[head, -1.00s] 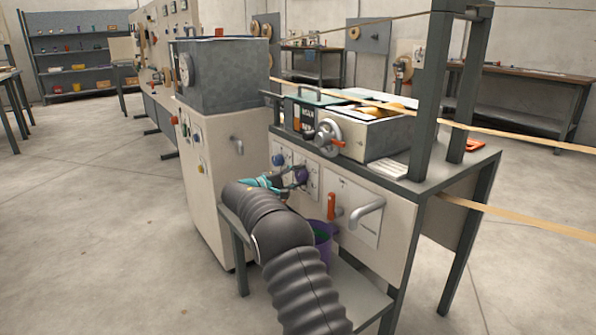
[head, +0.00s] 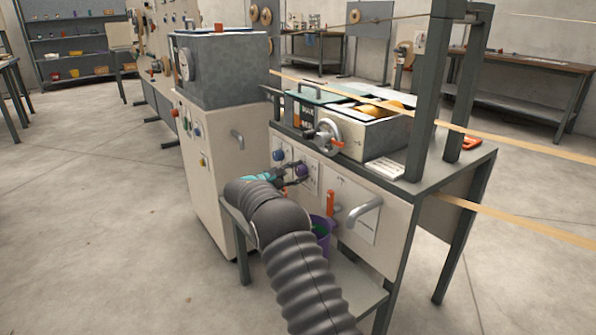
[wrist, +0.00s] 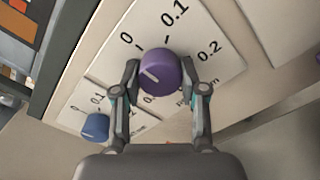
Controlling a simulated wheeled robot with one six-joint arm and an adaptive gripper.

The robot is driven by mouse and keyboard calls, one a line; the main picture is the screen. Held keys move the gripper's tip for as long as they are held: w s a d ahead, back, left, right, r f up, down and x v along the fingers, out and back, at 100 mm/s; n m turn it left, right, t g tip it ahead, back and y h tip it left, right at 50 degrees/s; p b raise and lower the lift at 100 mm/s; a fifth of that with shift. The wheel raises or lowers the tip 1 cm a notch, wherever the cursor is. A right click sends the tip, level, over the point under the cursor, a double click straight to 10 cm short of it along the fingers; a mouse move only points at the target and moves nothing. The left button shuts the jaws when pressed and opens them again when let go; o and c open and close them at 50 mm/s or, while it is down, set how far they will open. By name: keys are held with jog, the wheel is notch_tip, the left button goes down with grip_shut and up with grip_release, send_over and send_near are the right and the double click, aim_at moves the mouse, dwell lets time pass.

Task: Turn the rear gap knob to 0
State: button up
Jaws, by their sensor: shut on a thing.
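The purple knob (wrist: 160,72) sits on a white dial plate (wrist: 216,68) marked 0, 0.1 and 0.2, with a further label partly hidden below. My gripper (wrist: 160,80) is shut on this knob, one finger at each side. In the head view the purple knob (head: 302,171) shows at the tip of my gripper (head: 290,174). A blue knob (wrist: 96,127) on a similar dial plate is at lower left, apart from the fingers; it also shows in the head view (head: 279,155).
Right of the knobs, the machine front has an orange handle (head: 331,203) and a grey bent bar (head: 364,211). A handwheel (head: 327,136) sits above. A purple bucket (head: 321,232) stands below. A beige cabinet (head: 212,185) is at left.

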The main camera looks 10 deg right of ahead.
jog(key=shift+r, duration=0.1)
dwell(0.3)
jog(key=o, duration=1.1)
jog(key=shift+o, duration=0.2)
jog(key=shift+a, duration=0.1)
jog(key=v, duration=1.1)
jog(key=shift+s+a, duration=0.15)
jog(key=shift+a, duration=0.25)
jog(key=s+d+r+m+g+y, duration=0.1)
jog(key=s+d+r+m+y, duration=0.1)
jog(key=s+d+r, duration=0.35)
jog(key=s+d+r+m+g+y, duration=0.2)
jog(key=s+y, duration=0.1)
jog(key=s, duration=0.6)
jog(key=s+d+r+m+g+y, duration=0.1)
jog(key=s+d+r+m+y, duration=0.2)
jog(key=s, duration=0.4)
jog(key=s+a+f+m+t+y, duration=0.1)
jog(key=s+a+f+m+y, duration=0.1)
jog(key=s, duration=1.3)
jog(key=s+a+f+m+t+y, duration=0.1)
jog(key=s+m+y, duration=0.3)
jog(key=s, duration=1.2)
jog(key=a+f+y, duration=0.1)
jog(key=y, duration=0.1)
jog(key=shift+a+m+t+y, duration=0.3)
jog(key=shift+a, duration=0.05)
